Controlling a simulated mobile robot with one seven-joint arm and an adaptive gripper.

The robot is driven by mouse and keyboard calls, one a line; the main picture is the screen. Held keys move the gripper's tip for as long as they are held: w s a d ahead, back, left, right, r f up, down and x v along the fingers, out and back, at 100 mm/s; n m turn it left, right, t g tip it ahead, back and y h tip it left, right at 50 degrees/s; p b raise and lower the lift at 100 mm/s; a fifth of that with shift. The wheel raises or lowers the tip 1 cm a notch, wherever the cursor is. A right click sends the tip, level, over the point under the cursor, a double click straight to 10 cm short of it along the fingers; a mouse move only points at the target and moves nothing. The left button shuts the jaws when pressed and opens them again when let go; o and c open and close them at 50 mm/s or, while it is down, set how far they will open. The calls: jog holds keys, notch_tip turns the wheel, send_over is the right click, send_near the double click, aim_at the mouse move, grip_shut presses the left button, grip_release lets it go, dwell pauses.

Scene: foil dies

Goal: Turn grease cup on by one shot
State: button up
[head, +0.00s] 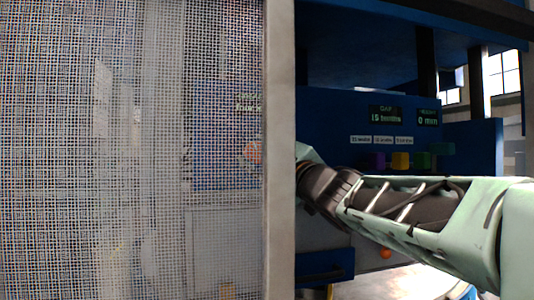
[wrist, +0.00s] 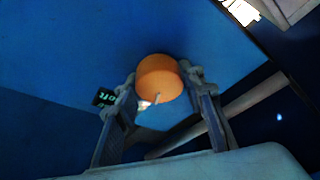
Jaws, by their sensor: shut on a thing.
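An orange round cup with a small pale mark on its face, which looks like the grease cup (wrist: 160,78), is on a blue panel in the wrist view. My gripper (wrist: 163,84) is shut on it, one finger on each side. In the head view my arm reaches in from the right, and its end goes behind the grey post, so the fingers are hidden there. An orange round shape (head: 253,151) shows dimly through the mesh beside the post; I cannot tell whether it is the same cup.
A mesh guard (head: 130,150) and a grey post (head: 280,150) stand left of my arm. A blue machine panel (head: 335,115) has a gap display (head: 386,116), a height display (head: 428,117) and purple, yellow and green blocks. An orange knob (head: 385,253) is below my arm.

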jog(key=m+b, duration=0.1)
jog(key=m+t+b, duration=0.1)
jog(key=b, duration=0.1)
jog(key=shift+f+m+h, duration=0.25)
jog(key=shift+m+h, duration=0.05)
jog(key=shift+h, duration=0.1)
jog(key=shift+m+t+b, duration=0.4)
jog(key=shift+m+b, duration=0.5)
jog(key=shift+m, duration=0.1)
jog(key=shift+r+m+h+b, duration=0.25)
jog(key=shift+m+h+b, duration=0.35)
jog(key=shift+m, duration=0.2)
jog(key=shift+r, duration=0.1)
jog(key=o, duration=1.2)
jog(key=shift+c, duration=0.2)
